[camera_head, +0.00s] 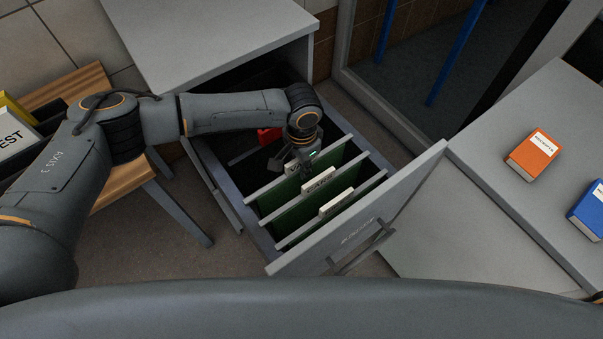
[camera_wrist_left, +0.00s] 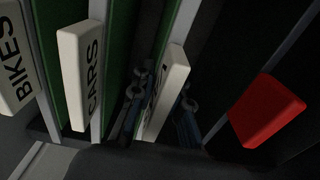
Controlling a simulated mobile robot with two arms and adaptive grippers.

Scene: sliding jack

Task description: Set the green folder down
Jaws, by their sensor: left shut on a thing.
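My left gripper (camera_head: 300,165) reaches down into the open drawer (camera_head: 235,185) and is shut on the rearmost green folder (camera_head: 328,158). In the left wrist view the gripper's fingers (camera_wrist_left: 162,108) stand on either side of that folder's white tab (camera_wrist_left: 172,85), whose lettering is mostly hidden. The folder hangs upright in the drawer, in line with the others; I cannot tell whether it rests on the rails. Beside it are the green folder with the CARS tab (camera_wrist_left: 80,75) and the one with the BIKES tab (camera_wrist_left: 12,60). My right gripper is out of view.
A red object (camera_head: 268,135) is in the rear of the drawer and shows in the wrist view (camera_wrist_left: 268,110). The drawer front (camera_head: 360,215) stands toward the right. An orange binder (camera_head: 533,155) and a blue binder (camera_head: 590,212) lie on the grey surface. A wooden bench (camera_head: 120,190) stands left.

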